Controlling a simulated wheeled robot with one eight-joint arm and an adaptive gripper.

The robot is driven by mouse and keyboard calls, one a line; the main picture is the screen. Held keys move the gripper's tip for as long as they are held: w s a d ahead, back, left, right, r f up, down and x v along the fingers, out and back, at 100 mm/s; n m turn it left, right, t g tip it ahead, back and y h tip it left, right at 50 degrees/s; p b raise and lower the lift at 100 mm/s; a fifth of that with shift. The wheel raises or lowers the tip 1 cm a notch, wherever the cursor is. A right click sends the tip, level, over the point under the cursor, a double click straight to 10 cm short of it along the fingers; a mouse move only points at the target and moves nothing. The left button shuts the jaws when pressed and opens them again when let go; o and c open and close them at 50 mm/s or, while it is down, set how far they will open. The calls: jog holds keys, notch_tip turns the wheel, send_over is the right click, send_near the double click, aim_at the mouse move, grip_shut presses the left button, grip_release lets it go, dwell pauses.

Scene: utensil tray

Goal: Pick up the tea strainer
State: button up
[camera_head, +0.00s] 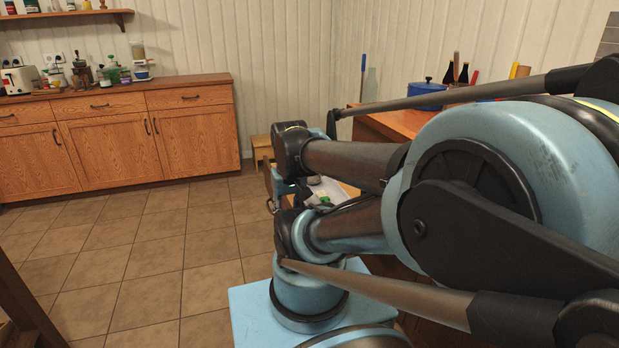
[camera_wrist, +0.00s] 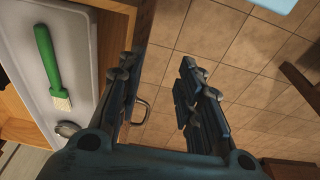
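In the wrist view, a small round silver-grey object (camera_wrist: 68,128) lies in a white tray (camera_wrist: 85,40) at the left. It may be the tea strainer, but its shape is partly hidden behind my gripper. My gripper (camera_wrist: 158,75) is open and empty, with floor tiles visible between its fingers. Its left finger is in front of the wooden drawer front beside the tray; the fingers are to the right of the round object. In the head view my gripper (camera_head: 274,187) is small and partly hidden by my arm, near the tray (camera_head: 333,187).
A green-handled brush (camera_wrist: 46,62) lies in the tray above the round object. The tray sits in an open wooden drawer (camera_wrist: 127,30) with a metal loop handle (camera_wrist: 141,110). A blue pot (camera_head: 426,97) stands on the wooden counter behind. Open tiled floor (camera_head: 150,240) is at left.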

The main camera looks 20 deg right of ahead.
jog(key=shift+o, duration=0.6)
jog(key=shift+o, duration=0.6)
jog(key=shift+s+r, duration=0.2)
jog(key=shift+s, duration=0.05)
jog(key=w+d+r+g, duration=0.1)
jog(key=w+d+r, duration=0.3)
jog(key=w, duration=0.5)
jog(key=w+d+r, duration=0.3)
jog(key=w+r, duration=0.2)
jog(key=w, duration=0.4)
jog(key=w+d+r+g, duration=0.1)
jog(key=w+d+r, duration=0.3)
jog(key=w, duration=0.5)
jog(key=w+d+f, duration=0.3)
jog(key=w+d, duration=0.4)
jog(key=w, duration=0.4)
jog(key=f, duration=1.6)
jog(key=shift+w+a+f, duration=0.1)
jog(key=shift+w+a, duration=0.15)
jog(key=shift+w, duration=0.1)
grip_shut()
